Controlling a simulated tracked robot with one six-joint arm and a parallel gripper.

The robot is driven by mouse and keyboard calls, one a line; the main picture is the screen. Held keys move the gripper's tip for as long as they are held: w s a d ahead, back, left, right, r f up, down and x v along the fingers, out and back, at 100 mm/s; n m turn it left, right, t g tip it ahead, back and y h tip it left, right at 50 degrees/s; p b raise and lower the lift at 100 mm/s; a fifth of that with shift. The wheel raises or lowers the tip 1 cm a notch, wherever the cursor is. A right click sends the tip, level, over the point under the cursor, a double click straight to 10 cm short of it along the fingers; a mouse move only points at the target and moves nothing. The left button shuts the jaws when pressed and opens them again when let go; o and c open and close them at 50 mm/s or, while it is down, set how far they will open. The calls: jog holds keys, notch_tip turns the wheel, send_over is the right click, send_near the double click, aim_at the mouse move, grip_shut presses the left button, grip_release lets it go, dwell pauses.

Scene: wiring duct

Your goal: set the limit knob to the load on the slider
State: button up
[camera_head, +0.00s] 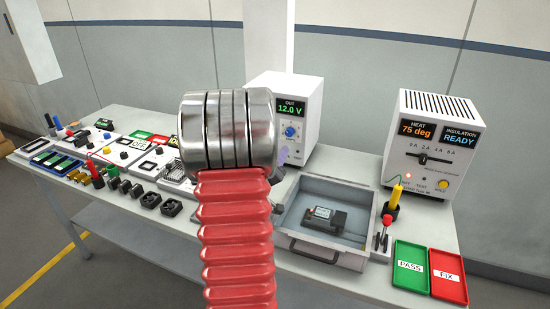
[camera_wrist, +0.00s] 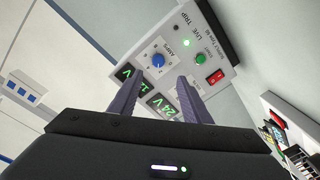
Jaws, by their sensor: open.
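In the wrist view a blue round knob (camera_wrist: 158,60) marked AMPS sits on a pale panel, with a white pointer mark. My gripper (camera_wrist: 158,82) is open, its two dark fingers apart and pointing at this panel; the knob shows just beyond the gap between the tips. I cannot tell whether they touch the panel. In the head view a slider (camera_head: 423,159) sits near the middle of an amp scale on the right-hand tester (camera_head: 430,187); its exact value is too small to read.
A power unit (camera_head: 303,90) reading 12.0 V has a blue knob (camera_head: 290,131). The wrist-view panel has a green button (camera_wrist: 201,59) and red switch (camera_wrist: 215,77). A grey tray (camera_head: 290,243) holds a dark device (camera_head: 324,219). PASS (camera_head: 410,268) and FIX (camera_head: 449,274) trays stand right.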

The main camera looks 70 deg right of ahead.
jog(key=w+a+r+n+t+y, duration=0.2)
jog(key=w+a+t+y, duration=0.15)
jog(key=w+a, duration=0.6)
jog(key=w+a+r+n+t+y, duration=0.15)
jog(key=w+a+t, duration=0.45)
jog(key=w, duration=0.7)
jog(key=w+a+r+n+y, duration=0.1)
jog(key=w+a+y, duration=0.15)
jog(key=a, duration=0.45)
jog(key=w+a+r+n+y, duration=0.1)
jog(key=w+a+y, duration=0.15)
jog(key=a, duration=0.35)
jog(key=a+r+n+y, duration=0.1)
jog(key=a+n+y, duration=0.3)
jog(key=a, duration=1.7)
jog(key=s+a+f+g+y, duration=0.1)
jog(key=s+a+g+y, duration=0.2)
jog(key=s+a, duration=1)
jog(key=shift+s+a+y, duration=0.25)
jog(key=shift+s+y, duration=0.25)
jog(key=shift+s, duration=0.4)
jog(key=shift+n+g, duration=0.25)
jog(key=shift+c, duration=0.2)
